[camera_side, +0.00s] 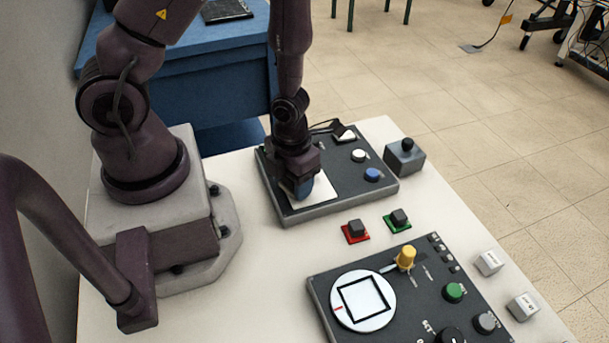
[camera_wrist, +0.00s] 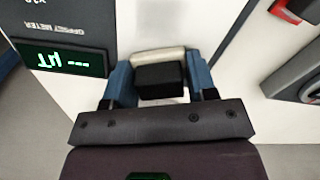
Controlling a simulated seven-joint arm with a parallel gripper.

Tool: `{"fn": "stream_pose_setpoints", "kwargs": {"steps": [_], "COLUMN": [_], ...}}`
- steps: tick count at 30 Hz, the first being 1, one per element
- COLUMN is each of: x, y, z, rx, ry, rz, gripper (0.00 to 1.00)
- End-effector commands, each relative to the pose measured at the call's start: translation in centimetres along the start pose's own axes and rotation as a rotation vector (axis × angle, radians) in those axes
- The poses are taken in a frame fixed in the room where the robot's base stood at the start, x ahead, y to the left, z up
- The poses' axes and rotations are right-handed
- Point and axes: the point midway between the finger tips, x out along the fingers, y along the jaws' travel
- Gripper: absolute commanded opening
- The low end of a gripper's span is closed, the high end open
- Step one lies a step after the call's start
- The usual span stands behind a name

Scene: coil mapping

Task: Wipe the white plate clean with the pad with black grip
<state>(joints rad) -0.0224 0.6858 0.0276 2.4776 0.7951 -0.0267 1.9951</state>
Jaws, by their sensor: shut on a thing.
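The white plate (camera_side: 323,196) lies on the dark far panel in the side view, partly hidden by my gripper (camera_side: 304,188). The pad (camera_wrist: 158,57) is pale, with a black block grip (camera_wrist: 160,78) on top. My gripper (camera_wrist: 160,88) has its blue fingers on both sides of the black grip, shut on it. The pad is low over the plate; I cannot tell whether it touches. No marks are clear on the visible plate.
The far panel (camera_side: 345,212) also bears a white knob (camera_side: 358,155) and a blue knob (camera_side: 372,174). A grey joystick box (camera_side: 405,157) stands at its right. Black blocks on red (camera_side: 356,231) and green (camera_side: 399,219) squares sit in front. A second panel (camera_side: 400,296) is nearer.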

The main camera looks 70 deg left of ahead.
Motion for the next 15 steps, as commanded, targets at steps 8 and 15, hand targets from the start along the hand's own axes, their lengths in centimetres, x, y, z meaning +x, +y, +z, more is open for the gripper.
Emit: {"fn": "stream_pose_setpoints", "kwargs": {"steps": [8, 15], "x": [-2.2, -4.2], "y": [0.3, 0.3], "z": [-0.6, -0.5], "rx": [-0.005, -0.007], "ry": [-0.003, -0.005], "rz": [-0.006, -0.004], "gripper": [0.26, 0.26]}}
